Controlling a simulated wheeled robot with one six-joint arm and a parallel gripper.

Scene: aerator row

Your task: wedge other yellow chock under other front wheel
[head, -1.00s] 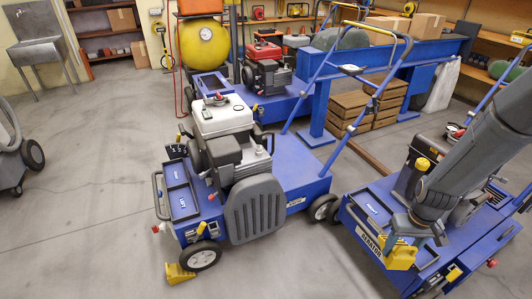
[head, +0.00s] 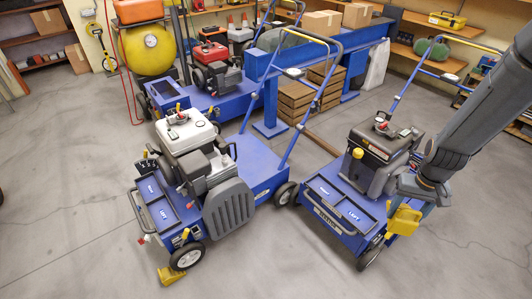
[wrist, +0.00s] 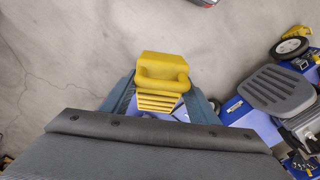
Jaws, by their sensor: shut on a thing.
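My gripper (head: 412,203) is shut on a yellow chock (head: 404,221), held in the air in front of the right-hand blue aerator's side in the head view. In the wrist view the chock (wrist: 162,72) sits between the two fingers, its ribbed face and handle showing. Another yellow chock (head: 171,275) lies on the floor against the near front wheel (head: 187,256) of the middle blue aerator (head: 262,165). That wheel (wrist: 292,45) and its chock (wrist: 298,31) also show at the right of the wrist view. The middle aerator's other front wheel is hidden behind its body.
The right-hand aerator (head: 335,205) stands close beside the middle one, leaving a narrow gap. The grey floor at the left and front is clear.

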